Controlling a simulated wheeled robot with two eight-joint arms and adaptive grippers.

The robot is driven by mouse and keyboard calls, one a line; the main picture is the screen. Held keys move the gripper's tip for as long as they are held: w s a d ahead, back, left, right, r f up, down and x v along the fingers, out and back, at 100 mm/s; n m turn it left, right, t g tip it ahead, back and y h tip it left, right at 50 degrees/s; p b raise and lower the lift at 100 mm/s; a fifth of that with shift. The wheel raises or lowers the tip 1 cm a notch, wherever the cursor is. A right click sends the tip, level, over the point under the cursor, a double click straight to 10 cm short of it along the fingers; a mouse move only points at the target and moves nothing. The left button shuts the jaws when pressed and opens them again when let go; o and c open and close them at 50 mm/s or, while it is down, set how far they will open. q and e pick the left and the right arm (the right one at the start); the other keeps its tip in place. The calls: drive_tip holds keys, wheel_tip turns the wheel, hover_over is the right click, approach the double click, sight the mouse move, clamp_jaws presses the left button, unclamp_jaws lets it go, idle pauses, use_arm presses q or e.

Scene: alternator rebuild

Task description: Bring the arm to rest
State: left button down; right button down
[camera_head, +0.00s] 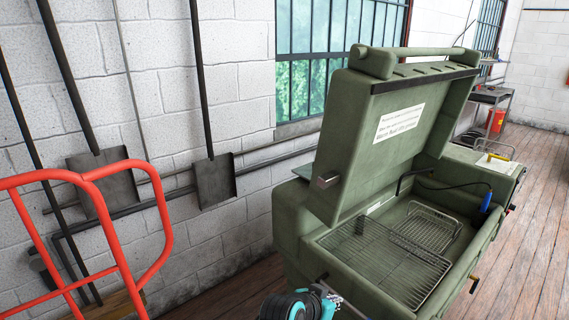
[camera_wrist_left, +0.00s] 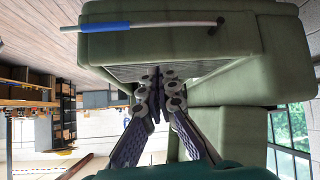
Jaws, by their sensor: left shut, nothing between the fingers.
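My left gripper (camera_head: 318,300) shows at the bottom edge of the head view, black and teal, in front of the near side of a green parts washer (camera_head: 290,222). In the left wrist view its two purple-grey fingers (camera_wrist_left: 157,82) come together at the tips with nothing between them. The washer also fills the upper part of that view (camera_wrist_left: 190,45). Most of my left arm is hidden below the head view's edge. My right gripper is in neither view.
The washer's lid (camera_head: 385,125) stands open, with wire baskets (camera_head: 385,262) in its basin. A red tubular frame (camera_head: 100,180) stands at the left. Long-handled shovels (camera_head: 213,180) lean on the white brick wall. Wooden floor (camera_head: 540,220) is clear at the right.

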use_arm(q)
drive_tip(key=s+a+n+y, duration=0.2)
drive_tip(key=s+a, duration=0.3)
drive_tip(key=a, duration=0.5)
drive_tip(key=s+a+f+n+y, duration=0.1)
drive_tip(key=s+a, duration=0.4)
drive_tip(key=a, duration=0.6)
drive_tip(key=s+a+f+n+y, duration=0.1)
drive_tip(key=s+a+n+y, duration=0.3)
drive_tip(key=a, duration=0.7)
drive_tip(key=shift+s+n, duration=0.3)
drive_tip(key=shift+s, duration=0.2)
drive_tip(key=shift+d, duration=0.15)
